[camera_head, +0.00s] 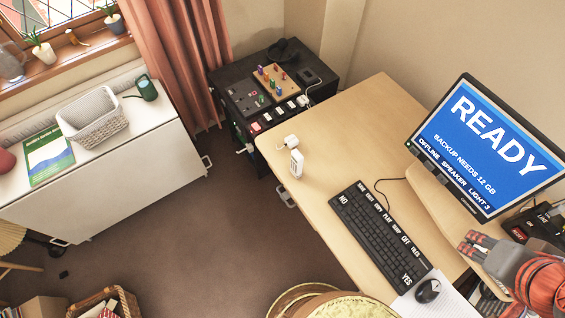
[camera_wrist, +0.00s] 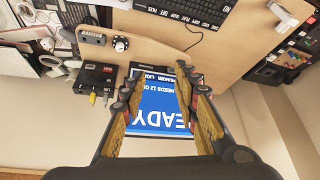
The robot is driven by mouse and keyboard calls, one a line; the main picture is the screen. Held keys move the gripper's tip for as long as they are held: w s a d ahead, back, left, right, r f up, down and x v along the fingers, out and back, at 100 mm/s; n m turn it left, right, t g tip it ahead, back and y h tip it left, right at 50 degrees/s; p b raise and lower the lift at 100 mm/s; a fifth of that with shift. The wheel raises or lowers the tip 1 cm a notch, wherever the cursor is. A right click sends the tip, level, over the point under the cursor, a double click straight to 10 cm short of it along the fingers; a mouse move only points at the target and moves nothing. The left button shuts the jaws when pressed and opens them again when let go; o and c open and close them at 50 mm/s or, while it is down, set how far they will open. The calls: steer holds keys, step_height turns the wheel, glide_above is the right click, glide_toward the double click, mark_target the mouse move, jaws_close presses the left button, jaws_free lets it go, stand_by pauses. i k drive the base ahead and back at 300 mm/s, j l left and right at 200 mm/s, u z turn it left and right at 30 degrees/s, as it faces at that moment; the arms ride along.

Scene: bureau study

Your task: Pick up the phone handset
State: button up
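I cannot clearly make out a phone handset in either view. A dark curved object (camera_head: 285,50) lies on the black cabinet at the back in the head view; it is too small to identify. A small white upright device (camera_head: 297,163) stands near the desk's left edge; I cannot tell whether it is a handset. My gripper (camera_head: 472,243) is at the lower right of the head view, over the right side of the desk near the monitor. In the wrist view my gripper (camera_wrist: 160,90) is open and empty, with the monitor screen showing between its fingers.
The monitor (camera_head: 490,145) stands on the desk (camera_head: 345,135) behind the keyboard (camera_head: 378,235) and mouse (camera_head: 428,290). A black labelled box (camera_head: 535,228) is right of the monitor; it also shows in the wrist view (camera_wrist: 97,76). The desk's back left part is clear.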

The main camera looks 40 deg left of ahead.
mark_target(298, 158)
steer(key=u, duration=1.6)
